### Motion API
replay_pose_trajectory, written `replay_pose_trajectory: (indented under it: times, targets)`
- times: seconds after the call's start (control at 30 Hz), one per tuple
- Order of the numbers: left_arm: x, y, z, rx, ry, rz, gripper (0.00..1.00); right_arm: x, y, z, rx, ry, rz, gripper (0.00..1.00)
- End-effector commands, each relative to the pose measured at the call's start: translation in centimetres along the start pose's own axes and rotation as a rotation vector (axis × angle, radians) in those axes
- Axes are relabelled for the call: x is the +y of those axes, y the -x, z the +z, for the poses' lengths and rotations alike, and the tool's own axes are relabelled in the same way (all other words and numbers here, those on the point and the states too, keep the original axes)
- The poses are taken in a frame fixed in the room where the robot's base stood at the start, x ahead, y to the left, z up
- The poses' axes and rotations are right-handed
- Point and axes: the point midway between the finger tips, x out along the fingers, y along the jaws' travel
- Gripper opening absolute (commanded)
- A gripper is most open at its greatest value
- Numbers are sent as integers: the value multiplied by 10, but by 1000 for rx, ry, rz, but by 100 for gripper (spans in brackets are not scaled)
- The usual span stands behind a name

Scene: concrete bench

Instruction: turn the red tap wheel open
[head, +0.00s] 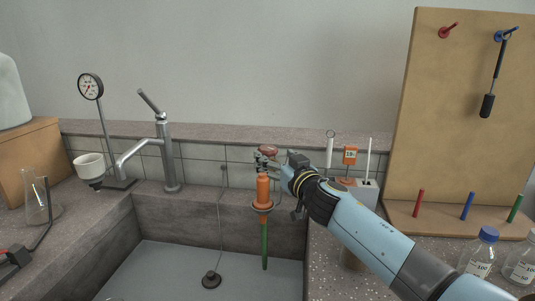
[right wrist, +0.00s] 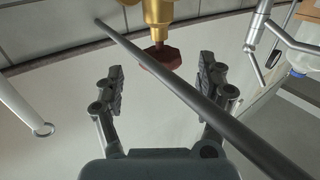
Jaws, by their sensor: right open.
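The red tap wheel (head: 267,150) sits at the top of a tap above the back right of the sink, partly hidden by my right gripper in the head view. In the right wrist view the dark red wheel (right wrist: 160,57) shows below a brass tap body (right wrist: 158,12). My right gripper (right wrist: 160,82) is open and empty, one finger on each side of the wheel's line, with the wheel just beyond the fingertips. A dark rod crosses in front and hides part of the wheel. In the head view the gripper (head: 277,160) is beside the wheel. My left gripper is not in view.
An orange hose fitting (head: 263,187) with a green hose (head: 265,243) hangs below the wheel into the sink (head: 165,272). A pegboard (head: 465,100) and bottles (head: 480,250) stand right.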

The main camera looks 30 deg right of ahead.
Motion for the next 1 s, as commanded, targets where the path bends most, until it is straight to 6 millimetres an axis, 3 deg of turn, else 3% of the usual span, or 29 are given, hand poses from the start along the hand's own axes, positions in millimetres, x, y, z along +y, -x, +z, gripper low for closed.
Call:
replay_pose_trajectory:
  times: [0.1,0.3,0.67,1.0]
  targets:
    - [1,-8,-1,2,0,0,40,-1,-24,1,2,-1,-1,73]
    - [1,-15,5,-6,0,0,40,0,-48,2,0,0,0,73]
    - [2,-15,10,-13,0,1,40,0,-53,1,0,0,0,73]
    - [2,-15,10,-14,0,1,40,0,-53,1,0,0,-1,28]
